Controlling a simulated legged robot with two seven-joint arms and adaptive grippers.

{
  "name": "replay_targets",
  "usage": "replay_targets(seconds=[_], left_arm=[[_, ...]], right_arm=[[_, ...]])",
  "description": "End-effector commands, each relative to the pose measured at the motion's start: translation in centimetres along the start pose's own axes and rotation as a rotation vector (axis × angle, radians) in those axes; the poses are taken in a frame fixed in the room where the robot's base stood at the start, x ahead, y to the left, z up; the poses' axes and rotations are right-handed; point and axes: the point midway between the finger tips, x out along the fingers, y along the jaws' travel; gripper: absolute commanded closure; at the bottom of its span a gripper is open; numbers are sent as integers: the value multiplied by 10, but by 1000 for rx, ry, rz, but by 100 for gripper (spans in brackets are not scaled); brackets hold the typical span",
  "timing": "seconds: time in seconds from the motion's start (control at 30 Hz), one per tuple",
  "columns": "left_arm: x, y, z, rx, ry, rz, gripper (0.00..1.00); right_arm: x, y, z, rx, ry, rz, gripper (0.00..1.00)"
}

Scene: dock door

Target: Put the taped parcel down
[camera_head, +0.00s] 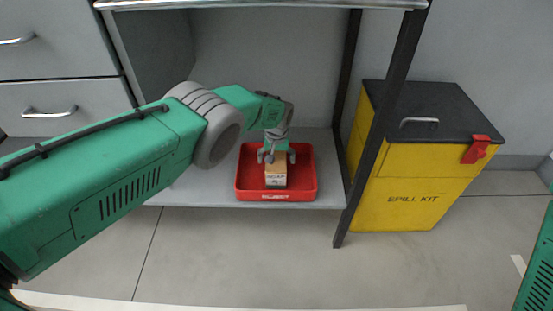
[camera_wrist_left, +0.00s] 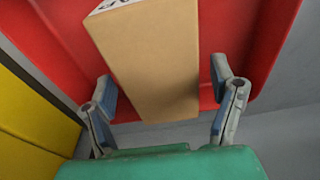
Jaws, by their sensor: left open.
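The taped parcel (camera_head: 276,176) is a small tan box with a pale printed face, and it sits inside the red tray (camera_head: 301,195). My left gripper (camera_head: 277,158) reaches down over the parcel from above. In the left wrist view the parcel (camera_wrist_left: 151,62) lies between the two spread fingers (camera_wrist_left: 164,98). There is a gap beside the parcel on each side, so the gripper is open around it. The red tray also shows around the parcel in the left wrist view (camera_wrist_left: 60,40). My right gripper is out of view.
The tray stands on a grey lower shelf (camera_head: 210,190) under a metal-edged top (camera_head: 260,4), with dark posts (camera_head: 378,130) at the right. A yellow spill kit bin (camera_head: 410,185) stands right of the shelf. Grey drawers (camera_head: 55,60) are at the left. The floor in front is clear.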

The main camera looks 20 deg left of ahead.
Motion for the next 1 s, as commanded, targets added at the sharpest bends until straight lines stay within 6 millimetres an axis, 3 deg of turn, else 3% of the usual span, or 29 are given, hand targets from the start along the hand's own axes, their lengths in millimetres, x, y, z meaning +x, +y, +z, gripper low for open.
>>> replay_targets(seconds=[0.17,0.53,1.0], left_arm=[[-14,0,-1,0,0,0,22],[-70,0,0,0,0,0,22],[-76,0,1,0,0,0,22]], right_arm=[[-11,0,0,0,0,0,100],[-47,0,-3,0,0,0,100],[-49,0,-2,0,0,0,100]])
